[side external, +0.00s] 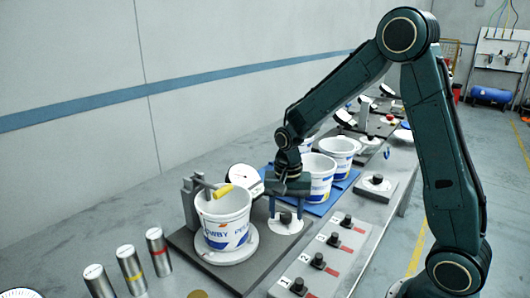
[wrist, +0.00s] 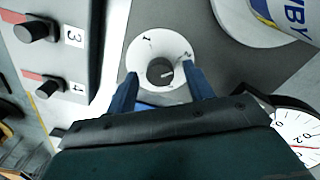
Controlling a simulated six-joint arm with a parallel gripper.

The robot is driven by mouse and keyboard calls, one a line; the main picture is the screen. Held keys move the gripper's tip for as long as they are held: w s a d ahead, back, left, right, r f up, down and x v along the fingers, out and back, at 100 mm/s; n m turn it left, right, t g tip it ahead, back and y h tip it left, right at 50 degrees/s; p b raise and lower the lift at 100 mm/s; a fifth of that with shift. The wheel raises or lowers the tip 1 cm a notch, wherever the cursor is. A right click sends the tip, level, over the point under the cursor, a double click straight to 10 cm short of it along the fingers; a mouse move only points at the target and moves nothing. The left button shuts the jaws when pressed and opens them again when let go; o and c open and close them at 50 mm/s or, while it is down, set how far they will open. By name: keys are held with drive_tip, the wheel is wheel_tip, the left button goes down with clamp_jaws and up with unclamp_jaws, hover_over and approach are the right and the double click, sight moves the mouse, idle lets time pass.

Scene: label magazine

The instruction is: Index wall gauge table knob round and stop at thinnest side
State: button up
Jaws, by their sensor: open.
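The wall gauge table's black knob (side external: 286,218) stands on a round white dial plate on a dark base plate (side external: 190,245). In the wrist view the knob (wrist: 160,72) has a pale pointer line, and numbers mark its dial plate. My gripper (side external: 287,203) is open and points down over the knob. In the wrist view its blue fingers (wrist: 161,78) lie on either side of the knob, with gaps; contact is not visible. A white printed pail (side external: 222,215) sits upright on a white turntable disc (side external: 230,253). The round gauge (side external: 243,178) stands behind; its face (wrist: 298,135) is partly cut off.
A grey panel with numbered black knobs (side external: 318,260) lies in front of the base plate. Several metal cylinders (side external: 130,268) stand at left. More pails (side external: 318,178) stand on a blue mat behind my gripper. A yellow-tipped arm (side external: 222,191) reaches over the pail's rim.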

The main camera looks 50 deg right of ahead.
sight(286, 214)
wheel_tip(286, 214, up, 14)
idle(0.7)
drive_tip(key=shift+f, duration=0.1)
drive_tip(key=s+a+r+n+t, duration=0.2)
drive_tip(key=s+n, duration=0.3)
drive_tip(key=s, duration=0.4)
drive_tip(key=s+a+r+n+t, duration=0.2)
drive_tip(key=s+n, duration=0.4)
drive_tip(key=s, duration=0.4)
drive_tip(key=shift+s+a+t, duration=0.3)
drive_tip(key=shift+a+t, duration=0.4)
drive_tip(key=shift+t, duration=0.1)
drive_tip(key=shift+w, duration=0.1)
